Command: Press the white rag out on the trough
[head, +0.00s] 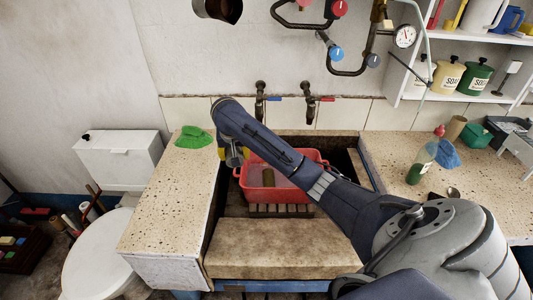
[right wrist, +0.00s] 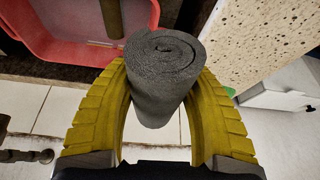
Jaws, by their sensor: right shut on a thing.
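My right gripper (head: 233,157) hangs over the left side of the stone trough (head: 275,248), beside the red basin. In the right wrist view its yellow fingers (right wrist: 158,110) are shut on a tightly rolled dark grey cloth (right wrist: 160,68), whose spiral end faces the camera. No rag that looks white shows in either view. The red basin (head: 314,156) stands in the trough on a slatted rack and holds liquid and a brownish bar-like thing; it also shows in the right wrist view (right wrist: 60,52). My left gripper is not in view.
A green cloth (head: 194,137) lies on the left counter (head: 172,195), which is otherwise clear. On the right counter are a green bottle (head: 416,170) and a blue cloth (head: 446,156). Taps (head: 308,100) and pipes are on the wall behind. My right arm crosses the trough.

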